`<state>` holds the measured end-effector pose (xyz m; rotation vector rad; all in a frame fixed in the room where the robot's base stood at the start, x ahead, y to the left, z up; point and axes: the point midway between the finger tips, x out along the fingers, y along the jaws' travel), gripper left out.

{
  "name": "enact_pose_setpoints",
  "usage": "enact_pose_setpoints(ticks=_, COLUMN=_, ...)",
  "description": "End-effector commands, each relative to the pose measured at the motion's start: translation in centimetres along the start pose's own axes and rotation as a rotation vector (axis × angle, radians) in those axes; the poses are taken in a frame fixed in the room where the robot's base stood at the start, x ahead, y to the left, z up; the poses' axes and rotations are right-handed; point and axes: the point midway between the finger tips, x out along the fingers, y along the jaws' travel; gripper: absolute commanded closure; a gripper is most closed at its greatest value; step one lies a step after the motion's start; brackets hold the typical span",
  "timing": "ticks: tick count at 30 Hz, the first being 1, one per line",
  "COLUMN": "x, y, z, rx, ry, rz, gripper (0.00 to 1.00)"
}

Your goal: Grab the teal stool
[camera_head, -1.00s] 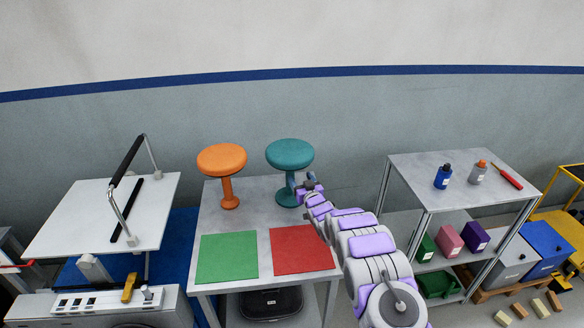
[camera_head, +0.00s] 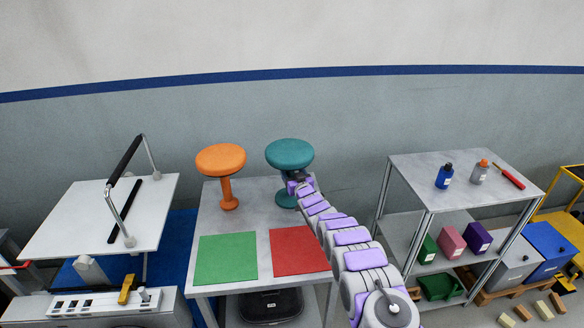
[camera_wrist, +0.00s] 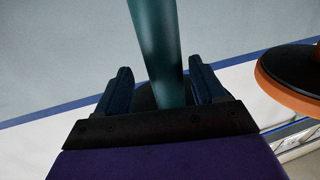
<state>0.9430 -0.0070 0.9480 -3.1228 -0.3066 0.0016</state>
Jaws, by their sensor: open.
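The teal stool (camera_head: 289,154) stands upright at the back of the grey table, right of the orange stool (camera_head: 221,160). My gripper (camera_head: 297,178) is at the teal stool's stem, below its seat, and hides part of the stem in the head view. In the wrist view, the teal stem (camera_wrist: 158,45) rises between the two dark fingers of my gripper (camera_wrist: 162,88). The fingers are open, with a gap showing on each side of the stem. The orange stool's seat (camera_wrist: 295,75) shows at the right edge of the wrist view.
A green mat (camera_head: 226,258) and a red mat (camera_head: 298,250) lie on the front of the table (camera_head: 262,218). A shelf (camera_head: 420,175) with bottles and boxes stands to the right. A white board (camera_head: 75,220) on a machine stands to the left.

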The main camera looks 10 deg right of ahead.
Motion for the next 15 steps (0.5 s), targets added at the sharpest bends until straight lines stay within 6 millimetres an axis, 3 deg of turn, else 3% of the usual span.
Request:
enact_pose_setpoints(ticks=10, x=0.08, y=0.4, z=0.02, rx=0.005, ry=0.001, rz=-0.001, gripper=0.31)
enact_pose_setpoints(ticks=15, x=0.05, y=0.53, z=0.04, rx=0.006, ry=0.001, rz=0.0, gripper=0.47)
